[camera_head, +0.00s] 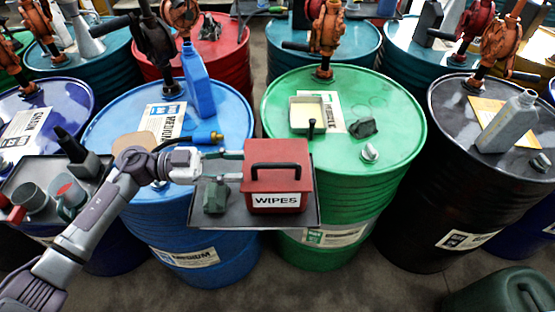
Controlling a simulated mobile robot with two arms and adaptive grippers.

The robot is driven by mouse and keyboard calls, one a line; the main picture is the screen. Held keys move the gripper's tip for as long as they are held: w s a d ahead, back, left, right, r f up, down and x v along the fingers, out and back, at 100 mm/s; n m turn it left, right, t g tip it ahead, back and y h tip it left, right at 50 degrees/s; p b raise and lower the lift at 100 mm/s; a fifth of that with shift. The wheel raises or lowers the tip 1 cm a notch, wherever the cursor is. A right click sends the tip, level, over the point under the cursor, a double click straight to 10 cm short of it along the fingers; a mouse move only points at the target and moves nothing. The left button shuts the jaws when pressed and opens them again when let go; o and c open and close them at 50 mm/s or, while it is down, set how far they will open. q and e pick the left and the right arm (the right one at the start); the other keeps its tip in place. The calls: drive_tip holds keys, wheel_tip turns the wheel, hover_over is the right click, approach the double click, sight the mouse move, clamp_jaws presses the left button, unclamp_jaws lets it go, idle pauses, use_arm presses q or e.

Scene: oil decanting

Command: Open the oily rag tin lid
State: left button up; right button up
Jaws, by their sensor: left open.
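The oily rag tin is a red box (275,197) with a white "WIPES" label on its front. It stands on a grey tray (255,222) in front of the blue and green drums. A black handle shows at its top front, and its lid looks shut. My left gripper (232,166) comes in from the left with its fingers at the left side of the tin. It is open; whether a finger touches the tin I cannot tell. My right gripper is not in view.
A dark green object (216,196) sits on the tray left of the tin. A blue drum (150,205) with a blue bottle (198,85) and a green drum (390,150) with a pump stand behind. A black drum (470,190) is at right. Floor shows in front.

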sight(290, 166)
use_arm(q)
drive_tip(key=d+p, duration=0.2)
drive_tip(key=d, duration=0.6)
drive_tip(key=shift+d+r, duration=0.1)
drive_tip(key=shift+r, duration=0.05)
drive_tip(key=shift+d, duration=0.6)
clamp_jaws()
